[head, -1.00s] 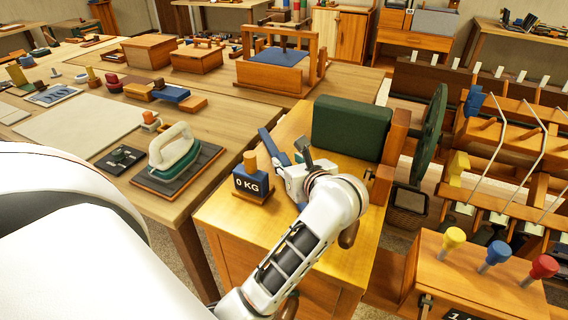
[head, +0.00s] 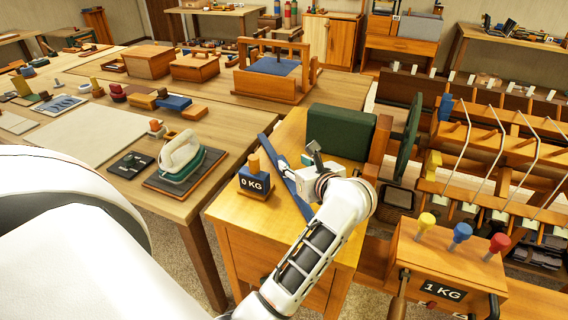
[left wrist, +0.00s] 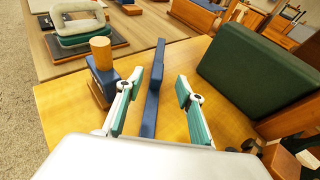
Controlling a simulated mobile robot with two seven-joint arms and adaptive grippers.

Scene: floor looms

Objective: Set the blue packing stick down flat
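The blue packing stick (head: 291,185) lies lengthwise on the yellow wooden bench top (head: 232,211), right of the 0 KG block. It looks flat, though its underside is hidden. In the left wrist view the stick (left wrist: 152,95) runs between the fingers of my left gripper (left wrist: 158,100). Both teal-padded fingers are spread, with a gap on each side of the stick. In the head view my left gripper (head: 296,170) is low over the stick, its fingers partly hidden. My right gripper is not in view.
The blue 0 KG block (head: 254,182) with its wooden peg stands close left of the stick. A dark green padded box (head: 340,131) is at the bench's back right. A box with coloured knobs (head: 445,262) stands at right.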

